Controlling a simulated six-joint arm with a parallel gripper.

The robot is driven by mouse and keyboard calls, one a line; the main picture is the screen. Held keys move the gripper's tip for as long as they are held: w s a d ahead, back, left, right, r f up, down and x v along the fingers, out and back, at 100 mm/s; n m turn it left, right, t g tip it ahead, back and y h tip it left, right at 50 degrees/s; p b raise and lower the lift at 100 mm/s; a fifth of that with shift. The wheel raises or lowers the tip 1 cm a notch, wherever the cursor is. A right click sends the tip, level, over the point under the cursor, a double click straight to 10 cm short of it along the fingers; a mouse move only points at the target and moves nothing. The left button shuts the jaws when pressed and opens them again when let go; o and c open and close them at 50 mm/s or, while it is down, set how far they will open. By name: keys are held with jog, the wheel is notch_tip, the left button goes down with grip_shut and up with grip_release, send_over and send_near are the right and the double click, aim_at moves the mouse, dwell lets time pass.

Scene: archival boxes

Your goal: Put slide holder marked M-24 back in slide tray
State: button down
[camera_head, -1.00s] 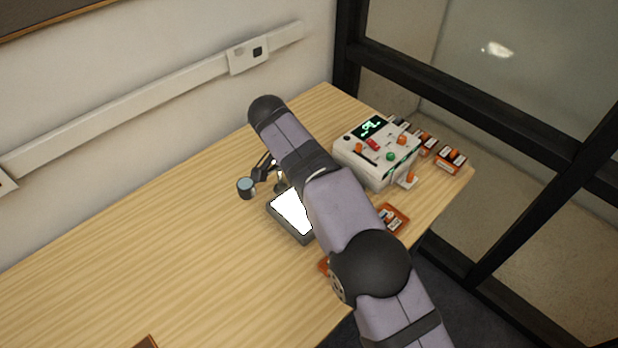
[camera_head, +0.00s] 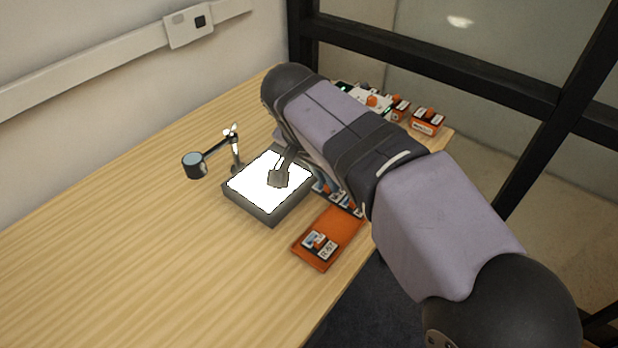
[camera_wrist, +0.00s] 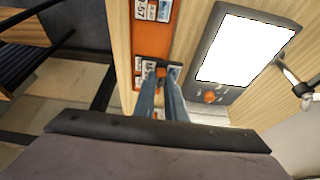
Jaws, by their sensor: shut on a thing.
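The orange slide tray (camera_head: 338,226) lies on the table beside the light box, its far part behind my arm. One slide holder (camera_head: 320,245) sits at its near end, and more holders show farther along. In the wrist view the orange tray (camera_wrist: 152,42) has a bare stretch between its end holders (camera_wrist: 154,10) and a second group. My gripper (camera_wrist: 161,78) is over that second group, its fingers shut on a small slide holder (camera_wrist: 161,69) with a dark and orange edge. I cannot read its marking or tell whether it touches the tray. In the head view my arm hides the fingertips.
The lit light box (camera_head: 240,197) stands close to the tray, with a magnifier (camera_head: 195,165) on a jointed arm behind it. A machine with knobs (camera_head: 371,100) and orange holder boxes (camera_head: 426,121) stand at the far right. The left of the table is clear.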

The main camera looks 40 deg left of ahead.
aim_at(338, 200)
jog(key=shift+s+d+f+b, duration=0.1)
jog(key=shift+d+f+b, duration=0.35)
jog(key=shift+d, duration=0.3)
jog(key=shift+s+d+f+b, duration=0.1)
jog(key=shift+d+f+b, duration=0.25)
jog(key=shift+d+b, duration=0.3)
jog(key=shift+f, duration=0.1)
jog(key=shift+f+b, duration=1.4)
jog(key=shift+b, duration=0.1)
jog(key=shift+r, duration=0.1)
jog(key=shift+f, duration=0.2)
jog(key=shift+f+b, duration=0.4)
jog(key=shift+f, duration=0.4)
jog(key=shift+f, duration=0.1)
jog(key=shift+f+b, duration=0.5)
jog(key=shift+f, duration=0.2)
jog(key=shift+f, duration=0.1)
